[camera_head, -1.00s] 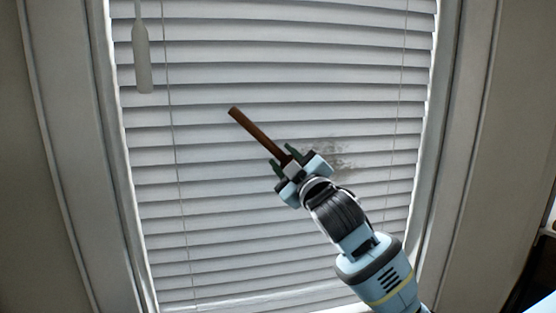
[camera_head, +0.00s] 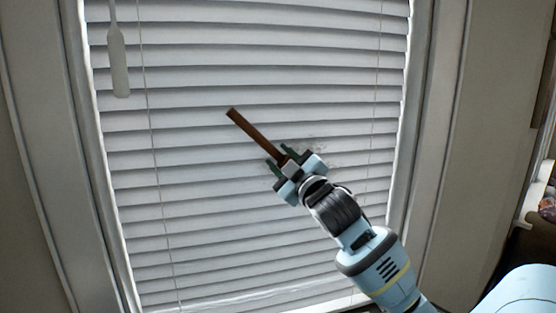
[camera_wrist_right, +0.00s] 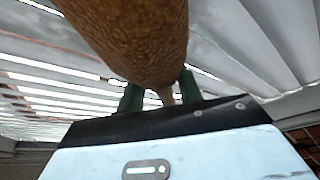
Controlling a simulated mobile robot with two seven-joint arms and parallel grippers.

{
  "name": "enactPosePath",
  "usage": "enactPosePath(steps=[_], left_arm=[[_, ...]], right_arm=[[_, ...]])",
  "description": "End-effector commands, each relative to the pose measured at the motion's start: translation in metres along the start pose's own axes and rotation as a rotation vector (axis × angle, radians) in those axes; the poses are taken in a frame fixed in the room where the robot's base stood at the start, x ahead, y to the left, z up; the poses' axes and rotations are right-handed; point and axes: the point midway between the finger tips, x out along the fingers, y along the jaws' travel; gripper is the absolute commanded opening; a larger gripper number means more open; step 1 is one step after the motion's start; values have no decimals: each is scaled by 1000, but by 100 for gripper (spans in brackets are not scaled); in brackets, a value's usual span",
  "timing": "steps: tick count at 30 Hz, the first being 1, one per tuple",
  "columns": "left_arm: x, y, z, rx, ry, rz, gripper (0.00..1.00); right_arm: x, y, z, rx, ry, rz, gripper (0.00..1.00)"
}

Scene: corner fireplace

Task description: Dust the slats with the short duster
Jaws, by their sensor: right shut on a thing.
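The window blind's white slats (camera_head: 220,200) fill the middle of the head view. A faint grey dust patch (camera_head: 322,152) lies on them, just right of my right gripper and partly hidden by it. My right gripper (camera_head: 281,158) is shut on the short duster (camera_head: 250,130), which shows as a brown stick pointing up and left in front of the slats. In the right wrist view the duster's brown, fuzzy-looking body (camera_wrist_right: 135,35) fills the top, with its narrow end between the green fingers (camera_wrist_right: 162,94). I cannot tell whether it touches the slats. My left gripper is not in view.
A pale wand (camera_head: 118,60) hangs at the blind's upper left, and thin cords run down both sides. The window frame (camera_head: 432,140) borders the blind on the right. Cluttered furniture (camera_head: 540,215) shows at the far right edge.

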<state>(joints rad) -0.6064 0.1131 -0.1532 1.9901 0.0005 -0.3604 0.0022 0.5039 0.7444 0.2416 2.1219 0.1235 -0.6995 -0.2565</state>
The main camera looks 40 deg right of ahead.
Motion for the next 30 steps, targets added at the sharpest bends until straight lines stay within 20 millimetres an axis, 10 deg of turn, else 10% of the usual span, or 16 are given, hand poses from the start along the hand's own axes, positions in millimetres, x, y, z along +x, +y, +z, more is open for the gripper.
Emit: enactPosePath(steps=[30], left_arm=[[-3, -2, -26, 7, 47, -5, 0]], right_arm=[[-12, 33, 29, -1, -1, 0, 17]])
